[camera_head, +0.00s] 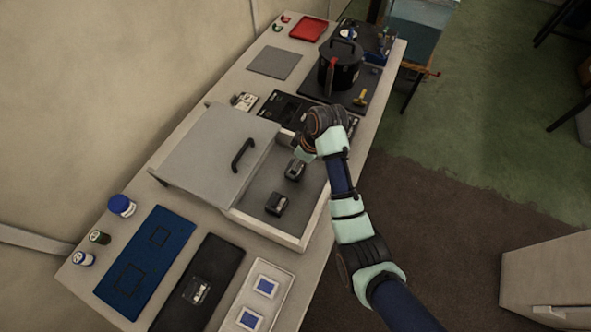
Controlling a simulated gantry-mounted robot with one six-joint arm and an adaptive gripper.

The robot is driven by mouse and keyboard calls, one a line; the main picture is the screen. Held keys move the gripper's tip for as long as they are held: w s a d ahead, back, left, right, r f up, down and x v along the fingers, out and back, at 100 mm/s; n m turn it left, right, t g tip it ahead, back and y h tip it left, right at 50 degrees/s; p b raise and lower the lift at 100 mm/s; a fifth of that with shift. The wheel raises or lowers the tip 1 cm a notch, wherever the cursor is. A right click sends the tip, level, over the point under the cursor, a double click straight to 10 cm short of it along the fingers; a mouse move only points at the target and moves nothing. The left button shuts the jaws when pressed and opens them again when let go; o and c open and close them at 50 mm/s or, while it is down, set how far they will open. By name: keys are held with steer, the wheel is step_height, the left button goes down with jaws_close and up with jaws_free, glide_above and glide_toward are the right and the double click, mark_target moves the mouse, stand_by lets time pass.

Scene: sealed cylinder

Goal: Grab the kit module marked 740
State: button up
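Two dark block-shaped modules lie in the open part of a grey box: one module (295,169) farther back, the other module (277,204) nearer. A third small dark-and-grey module (196,290) lies on a black mat at the near end of the table. Markings on all of them are too small to read, so I cannot tell which is 740. My gripper (305,152) is above the box's back right area, close to the farther module in the picture. Its fingers are not clear, and I see nothing held in it.
The box (316,232) has a grey lid (210,155) with a black handle covering its left part. A dark pot (340,65) stands behind my wrist. A blue mat (146,263), white tray (246,318) and several jars occupy the near end.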

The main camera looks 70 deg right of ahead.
steer(key=b+x, duration=0.2)
steer(key=x, duration=0.4)
steer(key=shift+f, duration=0.15)
steer(key=c, duration=1.4)
steer(key=shift+o, duration=0.2)
step_height(320, 180, up, 20)
steer(key=p, duration=0.7)
steer(key=shift+p, duration=0.4)
